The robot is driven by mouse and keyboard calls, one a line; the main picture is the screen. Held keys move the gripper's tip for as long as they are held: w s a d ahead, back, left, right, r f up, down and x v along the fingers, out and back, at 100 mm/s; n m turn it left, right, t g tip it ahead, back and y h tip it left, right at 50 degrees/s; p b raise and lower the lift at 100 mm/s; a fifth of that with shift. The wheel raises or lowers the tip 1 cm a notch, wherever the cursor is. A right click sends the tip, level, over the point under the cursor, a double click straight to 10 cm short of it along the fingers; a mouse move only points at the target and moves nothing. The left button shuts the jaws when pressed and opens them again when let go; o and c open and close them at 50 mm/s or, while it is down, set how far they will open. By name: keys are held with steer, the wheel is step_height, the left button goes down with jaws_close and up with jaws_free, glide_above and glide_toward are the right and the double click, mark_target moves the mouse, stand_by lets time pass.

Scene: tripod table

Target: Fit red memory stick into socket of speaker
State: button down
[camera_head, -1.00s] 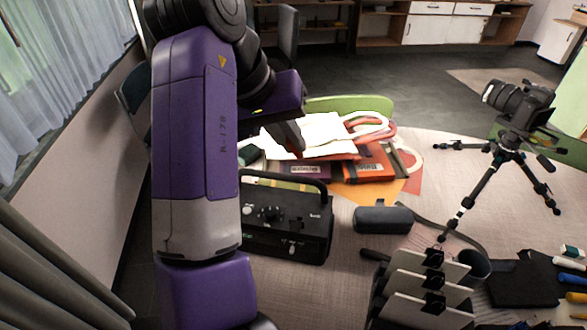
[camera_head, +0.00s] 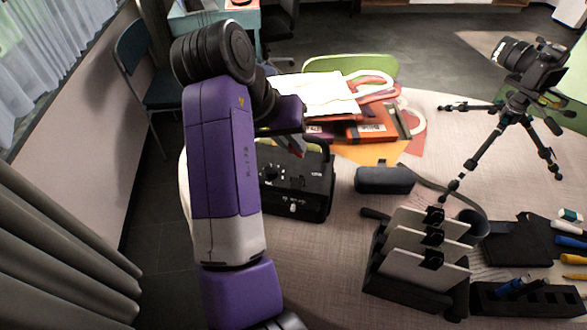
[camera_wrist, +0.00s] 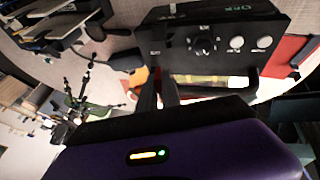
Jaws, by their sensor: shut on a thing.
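The speaker (camera_head: 297,182) is a black box with knobs and a carrying handle, standing on the left part of the round table. It fills the upper middle of the wrist view (camera_wrist: 215,38). My gripper (camera_head: 297,148) is above the back of the speaker, by its handle, pointing down. In the wrist view its dark fingers (camera_wrist: 158,90) are close together beside the speaker. I cannot pick out the socket.
A pale bag (camera_head: 315,92) and orange books (camera_head: 372,128) lie behind the speaker. A dark case (camera_head: 385,180) lies to its right, with a file rack (camera_head: 425,250) nearer. A camera on a tripod (camera_head: 515,100) stands at the right. Bare tabletop (camera_head: 315,265) lies in front of the speaker.

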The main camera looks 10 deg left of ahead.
step_height(320, 180, down, 8)
steer(key=shift+r+p, duration=0.1)
steer(key=shift+p, duration=0.45)
steer(key=c, duration=1.5)
jaws_free()
steer(key=shift+c, duration=0.2)
steer(key=shift+f+b, duration=0.45)
steer(key=shift+b, duration=0.45)
steer(key=v, duration=0.8)
steer(key=shift+w+a+r, duration=0.15)
steer(key=shift+w+r, duration=0.05)
steer(key=shift+w, duration=0.05)
